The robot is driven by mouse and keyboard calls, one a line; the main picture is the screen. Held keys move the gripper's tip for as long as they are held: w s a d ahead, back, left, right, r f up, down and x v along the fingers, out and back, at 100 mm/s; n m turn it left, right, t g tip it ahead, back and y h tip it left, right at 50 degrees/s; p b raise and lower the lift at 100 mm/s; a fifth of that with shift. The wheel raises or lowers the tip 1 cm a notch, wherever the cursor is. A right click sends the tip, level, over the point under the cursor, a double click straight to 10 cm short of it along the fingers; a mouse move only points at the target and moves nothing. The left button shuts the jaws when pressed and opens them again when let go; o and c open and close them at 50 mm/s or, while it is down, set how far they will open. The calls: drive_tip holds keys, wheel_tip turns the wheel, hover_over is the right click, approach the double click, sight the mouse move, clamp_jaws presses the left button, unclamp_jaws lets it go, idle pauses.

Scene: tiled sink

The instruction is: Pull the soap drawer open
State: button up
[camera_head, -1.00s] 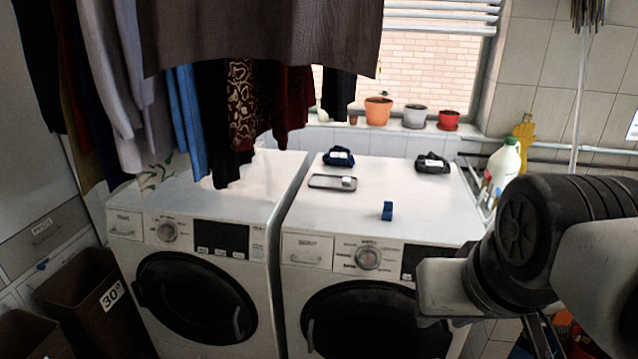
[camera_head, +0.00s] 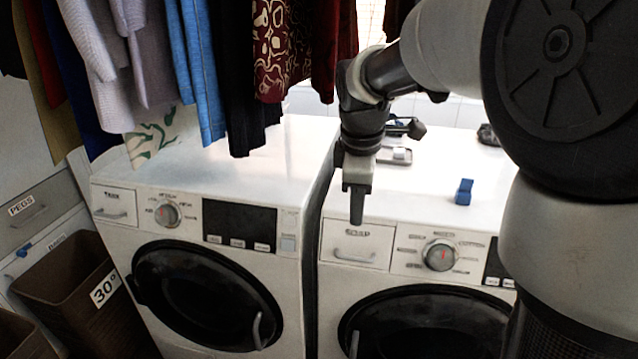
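The right washing machine's soap drawer (camera_head: 342,242) is a white panel at the top left of its front, with a curved handle (camera_head: 354,259) low on it. It looks flush with the front. The left machine has a similar drawer (camera_head: 113,205), also flush. My gripper (camera_head: 357,212) points down just above the right drawer in the picture, its tips overlapping the drawer's top edge and label. I cannot tell its distance from the drawer. The fingers show edge-on as one dark bar, so their opening is hidden. Nothing shows in them.
Clothes (camera_head: 225,60) hang over the left machine. A blue object (camera_head: 464,192) stands on the right machine's top, with a small tray (camera_head: 398,156) behind my gripper. The round door (camera_head: 425,325) and dial (camera_head: 440,255) are near the drawer. A brown bin (camera_head: 75,290) stands at left.

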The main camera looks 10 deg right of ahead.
sight(355, 258)
drive_tip(key=b+x, duration=0.3)
drive_tip(key=x, duration=1.3)
drive_tip(key=shift+f, duration=0.25)
clamp_jaws()
